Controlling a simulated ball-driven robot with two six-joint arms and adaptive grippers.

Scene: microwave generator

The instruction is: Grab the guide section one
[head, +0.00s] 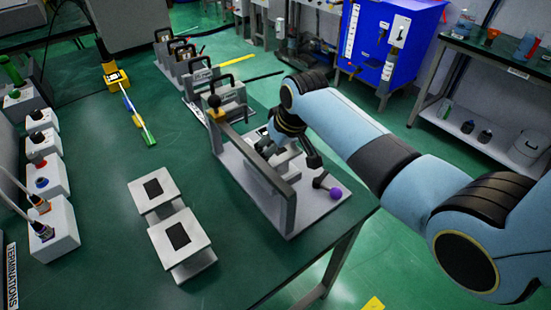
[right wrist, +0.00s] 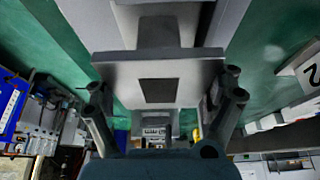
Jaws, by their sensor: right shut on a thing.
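My right gripper (head: 288,160) reaches in from the right over a grey stand (head: 246,170) near the table's right edge. It is shut on a grey guide section (head: 282,156), which is partly hidden by the gripper in the head view. In the right wrist view the guide section (right wrist: 120,68) shows as a grey flanged piece with a dark square, between the two fingers of the gripper (right wrist: 165,85). Two similar grey sections, a farther one (head: 140,203) and a nearer one (head: 205,258), lie on the green table left of the stand. I cannot read a number on the held section. My left gripper is not in view.
The stand has an upright grey bar frame (head: 288,212) and a purple-knobbed lever (head: 335,193). Several handled grey units (head: 230,92) stand behind it. White boxes (head: 57,231) line the left. A yellow, blue and green tool (head: 128,103) lies mid-table. Front table area is clear.

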